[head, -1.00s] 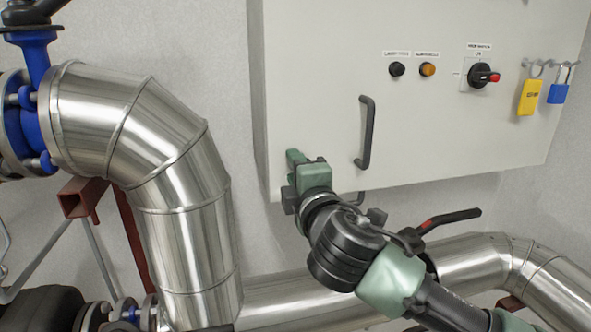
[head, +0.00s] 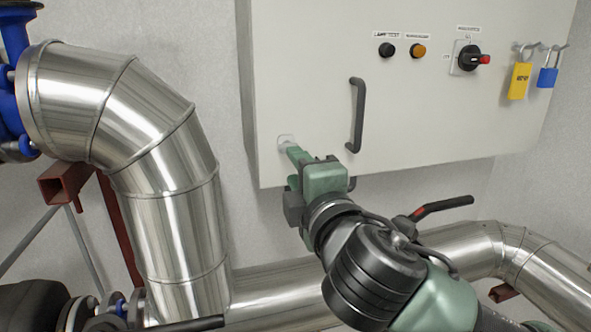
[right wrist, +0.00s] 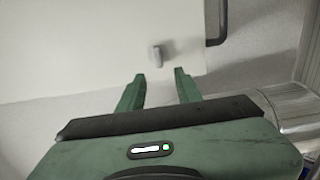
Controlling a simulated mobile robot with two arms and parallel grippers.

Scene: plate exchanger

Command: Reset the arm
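My right gripper (head: 292,150) is at the lower left of the pale grey cabinet (head: 300,80) in the head view. In the right wrist view its two green fingers (right wrist: 160,76) are apart with nothing between them. A small grey latch (right wrist: 155,55) on the cabinet front shows just beyond the fingertips. It also shows in the head view (head: 285,140), close to the fingers. Whether they touch the cabinet cannot be told. My left gripper is not in view.
A black door handle (head: 356,115) stands out right of the gripper. A large silver pipe (head: 165,190) bends down at the left. A black and red valve lever (head: 440,206) is right of my forearm. Yellow (head: 519,80) and blue (head: 547,77) padlocks hang at the right.

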